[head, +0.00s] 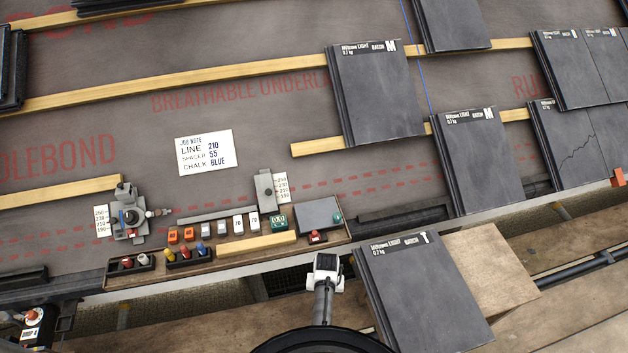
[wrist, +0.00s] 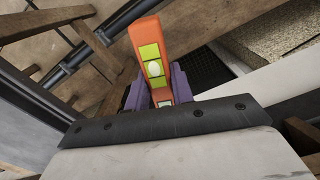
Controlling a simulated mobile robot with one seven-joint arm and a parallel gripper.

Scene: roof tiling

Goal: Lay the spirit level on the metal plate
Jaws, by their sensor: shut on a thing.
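The spirit level (wrist: 150,50) is an orange bar with yellow-green vial windows, seen in the wrist view. My gripper (wrist: 157,90) is shut on it, with a purple finger on each side, and the level sticks out beyond the fingers. In the head view the white end of my arm (head: 326,266) is just in front of the tool tray; the fingers and the level cannot be made out there. A flat grey plate (head: 318,214), which looks like the metal plate, lies at the right end of the tray with its top bare. My gripper is apart from it, nearer the camera.
The tool tray (head: 180,268) holds several small blocks and coloured pegs, with a red-topped item (head: 317,237) by the plate's front edge. A slate stack (head: 422,290) stands close right of my arm. A grey clamp-like tool (head: 128,215) is at left.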

